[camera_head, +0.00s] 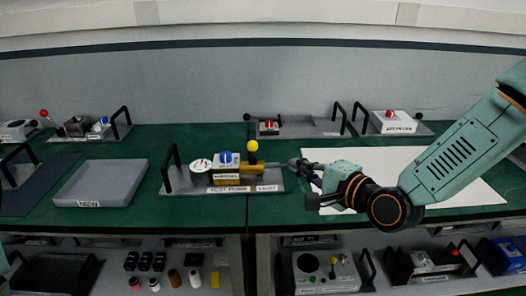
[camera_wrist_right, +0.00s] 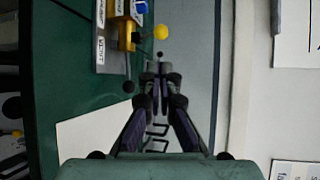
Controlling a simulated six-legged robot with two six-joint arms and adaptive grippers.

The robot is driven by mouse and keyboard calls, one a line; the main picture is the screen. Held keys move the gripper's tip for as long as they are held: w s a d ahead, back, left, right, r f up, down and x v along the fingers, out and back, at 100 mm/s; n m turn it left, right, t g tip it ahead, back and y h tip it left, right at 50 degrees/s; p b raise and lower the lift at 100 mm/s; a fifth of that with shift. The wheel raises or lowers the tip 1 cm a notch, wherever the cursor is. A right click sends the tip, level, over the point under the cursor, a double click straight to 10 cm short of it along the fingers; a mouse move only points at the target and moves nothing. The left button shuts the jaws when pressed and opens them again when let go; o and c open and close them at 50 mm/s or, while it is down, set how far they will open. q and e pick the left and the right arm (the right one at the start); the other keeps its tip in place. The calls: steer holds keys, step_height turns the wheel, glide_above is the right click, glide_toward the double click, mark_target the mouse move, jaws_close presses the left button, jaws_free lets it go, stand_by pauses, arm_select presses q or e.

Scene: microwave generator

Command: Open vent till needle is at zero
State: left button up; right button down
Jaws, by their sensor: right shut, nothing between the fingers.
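The pump unit stands on a grey tray (camera_head: 180,183) with a label reading VENT at its right end. It has a brass body (camera_head: 229,176), a white round gauge (camera_head: 201,166), a blue knob (camera_head: 225,157) and a yellow ball (camera_head: 252,145). The gauge needle is too small to read. In the right wrist view the yellow ball (camera_wrist_right: 161,32) and a dark knob on a rod (camera_wrist_right: 128,87) show left of the fingers. My right gripper (camera_head: 294,163) is shut and empty, just right of the tray, pointing left.
A grey bin (camera_head: 100,183) sits left on the green bench. A white sheet (camera_head: 400,165) lies under my right arm. Other units with black handles stand at the back, including a red-knobbed white box (camera_head: 392,121). A shelf below holds more devices.

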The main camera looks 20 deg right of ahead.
steer(key=b, duration=0.1)
glide_toward(256, 148)
steer(key=x, duration=0.6)
steer(key=shift+w+a, duration=0.1)
steer(key=shift+w+f, duration=0.1)
steer(key=shift+w, duration=0.15)
steer(key=shift+w+a, duration=0.1)
steer(key=shift+w, duration=0.05)
steer(key=shift+r+p, duration=0.4)
steer(key=shift+p, duration=0.2)
steer(key=shift+g, duration=0.3)
